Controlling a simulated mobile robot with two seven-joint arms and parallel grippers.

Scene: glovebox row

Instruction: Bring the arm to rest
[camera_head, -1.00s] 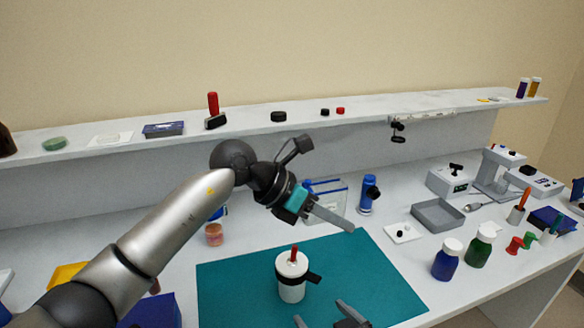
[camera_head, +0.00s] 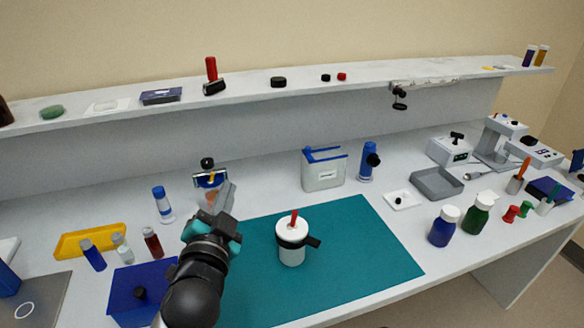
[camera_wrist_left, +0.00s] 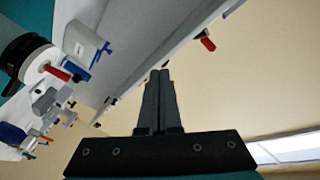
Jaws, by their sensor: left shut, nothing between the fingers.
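My left arm comes in from the bottom left of the head view, and its gripper (camera_head: 226,190) is above the bench, left of the teal mat. In the left wrist view its two fingers (camera_wrist_left: 159,75) lie together, shut with nothing between them. The fingers point away from me toward the back of the bench. The gripper partly hides a small jar behind it. My right gripper is not in view.
A white cup (camera_head: 291,250) with a black clamp and red stick stands on the teal mat (camera_head: 370,270). A yellow tray (camera_head: 90,241), several vials and a blue box (camera_head: 130,290) lie left of my arm. A shelf (camera_head: 330,92) runs along the back.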

